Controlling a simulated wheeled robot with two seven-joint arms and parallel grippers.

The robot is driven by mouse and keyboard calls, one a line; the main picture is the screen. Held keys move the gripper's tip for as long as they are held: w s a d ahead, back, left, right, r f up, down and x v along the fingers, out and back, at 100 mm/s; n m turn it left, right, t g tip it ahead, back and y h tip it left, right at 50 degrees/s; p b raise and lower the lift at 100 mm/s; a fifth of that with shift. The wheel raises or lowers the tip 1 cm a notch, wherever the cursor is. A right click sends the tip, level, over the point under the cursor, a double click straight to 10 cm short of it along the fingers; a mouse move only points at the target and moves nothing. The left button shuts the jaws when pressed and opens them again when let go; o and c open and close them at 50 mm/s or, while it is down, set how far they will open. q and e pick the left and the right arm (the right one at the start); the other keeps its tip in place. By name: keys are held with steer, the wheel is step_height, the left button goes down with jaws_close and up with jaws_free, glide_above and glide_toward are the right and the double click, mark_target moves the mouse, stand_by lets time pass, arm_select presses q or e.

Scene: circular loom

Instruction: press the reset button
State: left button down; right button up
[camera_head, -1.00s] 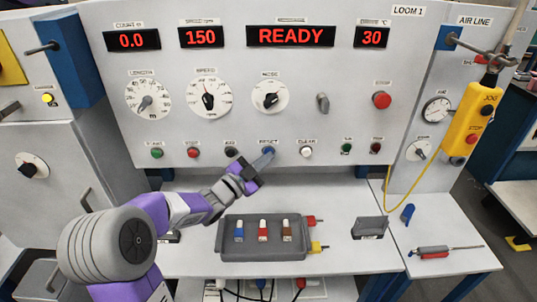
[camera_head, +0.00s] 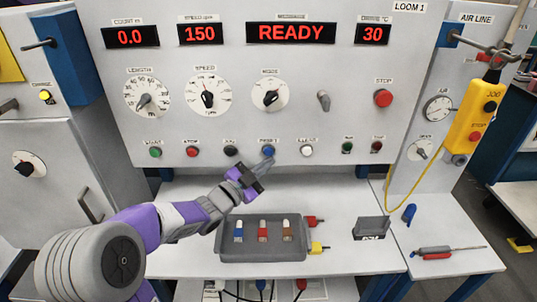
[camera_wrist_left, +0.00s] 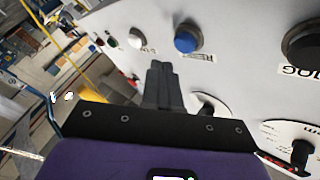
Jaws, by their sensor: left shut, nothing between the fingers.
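The blue reset button (camera_head: 268,151) sits in the lower button row of the loom's panel, under a "RESET" label. My left gripper (camera_head: 264,164) is in front of the panel, just below the button in the head view, with its fingers together and empty. In the left wrist view the blue button (camera_wrist_left: 187,40) stands just beyond and right of the shut fingertips (camera_wrist_left: 159,66). A gap shows between the tips and the button there. My right gripper is in neither view.
A black button (camera_head: 230,151) and a white clear button (camera_head: 306,151) flank the reset button. The display (camera_head: 291,33) reads READY.

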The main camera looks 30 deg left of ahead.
arm_select(q)
steer(key=shift+s+d+b, duration=0.3)
steer(key=shift+s+d, duration=0.25)
steer(key=shift+s, duration=0.3)
steer(key=shift+s+d+b, duration=0.25)
steer(key=shift+s+d, duration=0.25)
steer(key=shift+s, duration=0.35)
